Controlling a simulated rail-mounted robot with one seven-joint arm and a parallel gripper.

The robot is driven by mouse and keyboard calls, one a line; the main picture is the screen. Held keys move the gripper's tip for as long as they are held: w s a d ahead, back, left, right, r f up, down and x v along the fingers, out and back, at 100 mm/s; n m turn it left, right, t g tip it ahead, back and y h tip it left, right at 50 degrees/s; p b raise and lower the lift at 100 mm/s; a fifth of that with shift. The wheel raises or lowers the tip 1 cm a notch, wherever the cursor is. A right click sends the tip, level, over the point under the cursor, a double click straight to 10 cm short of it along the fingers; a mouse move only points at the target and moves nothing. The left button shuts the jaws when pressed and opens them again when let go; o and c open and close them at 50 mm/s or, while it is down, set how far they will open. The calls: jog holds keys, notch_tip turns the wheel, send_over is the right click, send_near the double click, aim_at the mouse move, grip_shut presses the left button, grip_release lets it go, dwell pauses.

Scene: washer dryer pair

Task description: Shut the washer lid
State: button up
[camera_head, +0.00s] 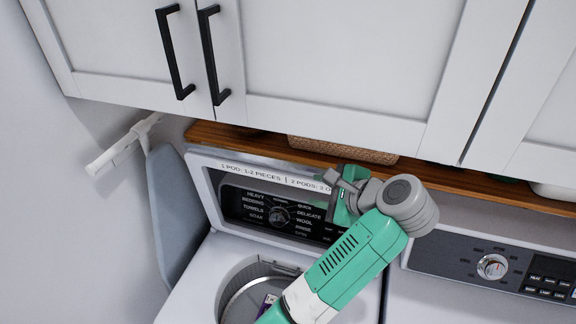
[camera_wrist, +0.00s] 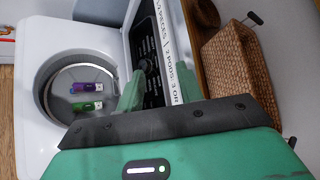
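The washer lid (camera_head: 203,185) stands open and upright at the back of the washer (camera_head: 200,275). It has a white frame, and the dark control panel shows within it. A label about pods runs along its top edge, also seen in the wrist view (camera_wrist: 165,45). The round drum opening (camera_head: 232,275) is uncovered. My gripper (camera_head: 338,196) is at the right part of the lid's top edge. In the wrist view its green fingers (camera_wrist: 160,88) are apart, with the labelled edge appearing between them. I cannot tell whether they touch it. My arm hides the lid's right side.
A purple pod pack (camera_wrist: 85,88) and a green one (camera_wrist: 88,106) lie in the drum. A wooden shelf (camera_head: 460,187) with a wicker basket (camera_head: 340,150) is behind the lid, below white cabinets (camera_head: 340,50). The dryer panel (camera_head: 450,262) is right. An ironing board (camera_head: 172,205) leans left.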

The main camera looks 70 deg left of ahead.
jog(key=p, duration=0.2)
send_near(276, 161)
jog(key=x, duration=0.5)
jog(key=shift+s+a, duration=0.1)
jog(key=shift+a, duration=0.1)
jog(key=shift+x, duration=1.2)
jog(key=shift+a+f, duration=0.25)
jog(key=shift+f, duration=0.05)
grip_shut()
